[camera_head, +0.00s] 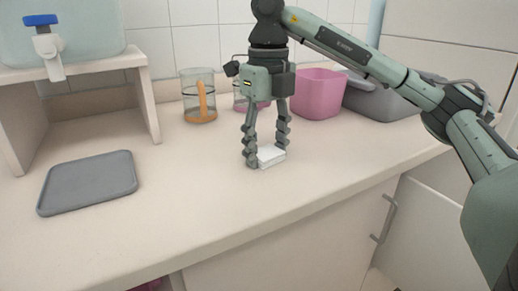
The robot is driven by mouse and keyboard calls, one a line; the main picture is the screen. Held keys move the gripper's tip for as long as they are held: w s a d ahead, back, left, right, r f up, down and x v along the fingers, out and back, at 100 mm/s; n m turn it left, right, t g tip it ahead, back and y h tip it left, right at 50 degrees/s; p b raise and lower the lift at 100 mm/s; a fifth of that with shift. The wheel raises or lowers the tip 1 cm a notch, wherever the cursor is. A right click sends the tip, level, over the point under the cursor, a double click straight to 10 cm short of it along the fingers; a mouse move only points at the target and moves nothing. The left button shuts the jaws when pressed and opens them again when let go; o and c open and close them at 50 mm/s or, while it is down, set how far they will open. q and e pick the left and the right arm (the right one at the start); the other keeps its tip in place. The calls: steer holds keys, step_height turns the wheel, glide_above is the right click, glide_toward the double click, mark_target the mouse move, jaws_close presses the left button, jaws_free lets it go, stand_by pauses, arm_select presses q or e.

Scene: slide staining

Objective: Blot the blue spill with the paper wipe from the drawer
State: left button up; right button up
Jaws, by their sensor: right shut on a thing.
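My right gripper (268,160) reaches down to the countertop and is shut on a white paper wipe (272,155). The wipe is a small flat folded pad between the fingertips, at or just above the counter surface; I cannot tell whether it touches. No blue spill shows on the visible counter; anything under the wipe is hidden. My left gripper is not in view.
A grey tray (88,184) lies at left, beside a stand (150,95) bearing a water container with a blue tap (41,20). Behind are a glass beaker (199,95) with an orange object and a pink bin (318,95). The front counter is clear.

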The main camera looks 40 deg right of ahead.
mark_target(306, 149)
steer(key=shift+s+d+r, duration=0.1)
steer(key=shift+s+d, duration=0.05)
steer(key=shift+d, duration=1.3)
steer(key=shift+s+d, duration=0.15)
steer(key=shift+d, duration=1.25)
steer(key=shift+s+d+f, duration=0.1)
steer(key=shift+s+d, duration=0.05)
steer(key=shift+d, duration=0.8)
steer(key=shift+s+d+f, duration=0.1)
steer(key=shift+d, duration=0.8)
step_height(306, 149, up, 3)
steer(key=p, duration=0.3)
steer(key=shift+r, duration=0.15)
steer(key=shift+w+r, duration=0.1)
steer(key=shift+r, duration=1.3)
steer(key=shift+r, duration=0.1)
steer(key=shift+r, duration=1.4)
